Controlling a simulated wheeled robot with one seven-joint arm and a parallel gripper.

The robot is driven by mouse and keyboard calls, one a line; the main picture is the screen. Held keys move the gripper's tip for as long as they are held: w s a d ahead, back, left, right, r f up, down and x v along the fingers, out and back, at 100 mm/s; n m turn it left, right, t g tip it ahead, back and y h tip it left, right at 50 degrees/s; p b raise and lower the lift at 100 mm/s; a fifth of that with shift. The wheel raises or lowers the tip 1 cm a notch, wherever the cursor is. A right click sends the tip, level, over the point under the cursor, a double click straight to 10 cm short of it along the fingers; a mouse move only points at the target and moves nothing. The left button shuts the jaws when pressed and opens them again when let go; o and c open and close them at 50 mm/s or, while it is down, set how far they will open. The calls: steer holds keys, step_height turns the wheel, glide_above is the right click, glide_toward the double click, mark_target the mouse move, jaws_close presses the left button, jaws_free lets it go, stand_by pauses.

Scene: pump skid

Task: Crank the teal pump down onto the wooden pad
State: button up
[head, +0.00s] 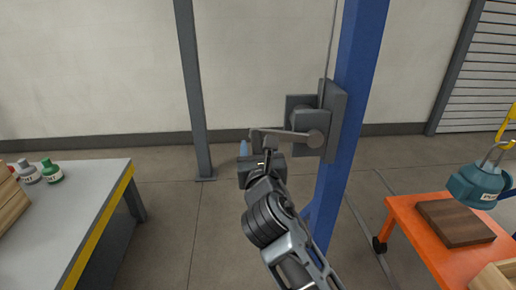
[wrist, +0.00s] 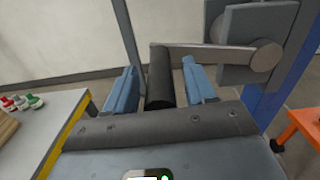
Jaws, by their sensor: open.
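The teal pump (head: 480,184) hangs by a grey shackle from a yellow hook at the right edge of the head view. The wooden pad (head: 455,222) lies on an orange cart below it; the pump seems clear of the pad. The grey winch (head: 325,115) is mounted on a blue post. Its crank arm (head: 290,132) points left and shows in the wrist view (wrist: 215,52). The crank's dark grip (wrist: 160,78) stands between the two blue fingers of my gripper (wrist: 160,88). The fingers are open, with a gap on each side of the grip.
The orange cart (head: 403,226) stands right of the blue post (head: 355,70). A grey bench (head: 60,215) with a yellow edge and several small bottles is at left. A grey column (head: 190,80) stands behind my gripper. The floor between bench and post is clear.

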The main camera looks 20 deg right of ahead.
steer(key=shift+c, duration=0.2)
jaws_close()
stand_by(0.3)
